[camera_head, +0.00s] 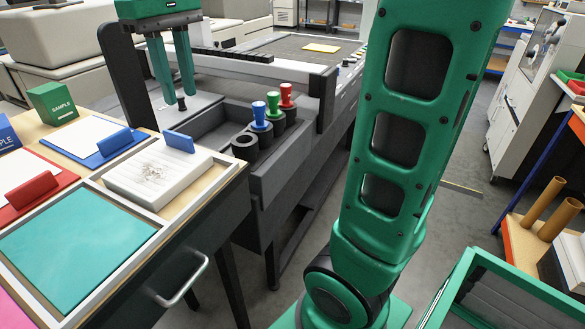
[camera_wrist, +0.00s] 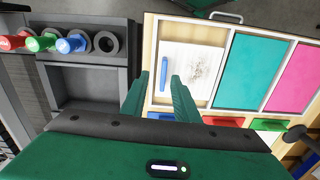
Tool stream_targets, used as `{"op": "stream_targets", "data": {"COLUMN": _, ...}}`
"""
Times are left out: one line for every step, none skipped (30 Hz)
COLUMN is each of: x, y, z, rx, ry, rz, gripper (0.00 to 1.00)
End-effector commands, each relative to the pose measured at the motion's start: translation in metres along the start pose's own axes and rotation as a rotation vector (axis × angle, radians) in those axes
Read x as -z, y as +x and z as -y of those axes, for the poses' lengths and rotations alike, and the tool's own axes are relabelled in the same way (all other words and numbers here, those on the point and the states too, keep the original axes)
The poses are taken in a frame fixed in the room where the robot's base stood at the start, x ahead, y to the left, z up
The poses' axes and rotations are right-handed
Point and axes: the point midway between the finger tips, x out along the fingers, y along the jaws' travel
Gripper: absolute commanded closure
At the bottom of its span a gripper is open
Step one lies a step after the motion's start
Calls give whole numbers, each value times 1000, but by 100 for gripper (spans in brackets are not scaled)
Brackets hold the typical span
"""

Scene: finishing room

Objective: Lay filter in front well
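A white block-shaped filter (camera_head: 150,184) with grey specks and a blue upright handle (camera_head: 179,141) lies in the end compartment of a pale frame, beside a teal panel (camera_head: 75,245). In the wrist view the filter (camera_wrist: 197,70) shows beyond my fingers. My gripper (camera_head: 177,100) is open and empty, pointing down, above the handle in the head view. In the wrist view the handle (camera_wrist: 164,73) appears between the fingertips of my gripper (camera_wrist: 157,88), with height apart hard to judge. A grey rectangular recess (camera_wrist: 85,90) is empty; I cannot tell whether it is the front well.
Blue (camera_head: 259,114), green (camera_head: 273,103) and red (camera_head: 286,95) knobbed plugs stand in a row by an empty black ring (camera_head: 244,147). Blue (camera_head: 110,141) and red (camera_head: 30,190) handled boards lie beside the frame. A green sample box (camera_head: 53,102) stands behind.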

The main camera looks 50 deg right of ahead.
Motion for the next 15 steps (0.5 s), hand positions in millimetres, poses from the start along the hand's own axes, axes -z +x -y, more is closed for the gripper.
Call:
{"op": "stream_targets", "data": {"x": -11, "y": 9, "z": -10, "rx": 2, "ry": 42, "rz": 1, "gripper": 72}}
{"op": "stream_targets", "data": {"x": -19, "y": 16, "z": -17, "rx": 4, "ry": 73, "rz": 1, "gripper": 72}}
{"op": "stream_targets", "data": {"x": -31, "y": 27, "z": -27, "rx": 6, "ry": 123, "rz": 0, "gripper": 72}}
{"op": "stream_targets", "data": {"x": -42, "y": 37, "z": -35, "rx": 8, "ry": 162, "rz": 1, "gripper": 72}}
{"op": "stream_targets", "data": {"x": -53, "y": 48, "z": -44, "rx": 9, "ry": 206, "rz": 0, "gripper": 72}}
{"op": "stream_targets", "data": {"x": -71, "y": 63, "z": -55, "rx": 11, "ry": 267, "rz": -1, "gripper": 72}}
{"op": "stream_targets", "data": {"x": -84, "y": 74, "z": -62, "rx": 11, "ry": 313, "rz": -2, "gripper": 72}}
{"op": "stream_targets", "data": {"x": -98, "y": 86, "z": -70, "rx": 12, "ry": 361, "rz": -2, "gripper": 72}}
{"op": "stream_targets", "data": {"x": -118, "y": 103, "z": -78, "rx": 13, "ry": 424, "rz": -3, "gripper": 72}}
{"op": "stream_targets", "data": {"x": -133, "y": 115, "z": -83, "rx": 13, "ry": 470, "rz": -4, "gripper": 72}}
{"op": "stream_targets", "data": {"x": -148, "y": 128, "z": -88, "rx": 13, "ry": 515, "rz": -3, "gripper": 72}}
{"op": "stream_targets", "data": {"x": -168, "y": 144, "z": -92, "rx": 13, "ry": 569, "rz": -3, "gripper": 72}}
{"op": "stream_targets", "data": {"x": -182, "y": 155, "z": -95, "rx": 13, "ry": 609, "rz": -2, "gripper": 72}}
{"op": "stream_targets", "data": {"x": -194, "y": 166, "z": -96, "rx": 12, "ry": 643, "rz": -2, "gripper": 72}}
{"op": "stream_targets", "data": {"x": -210, "y": 178, "z": -98, "rx": 11, "ry": 687, "rz": -1, "gripper": 72}}
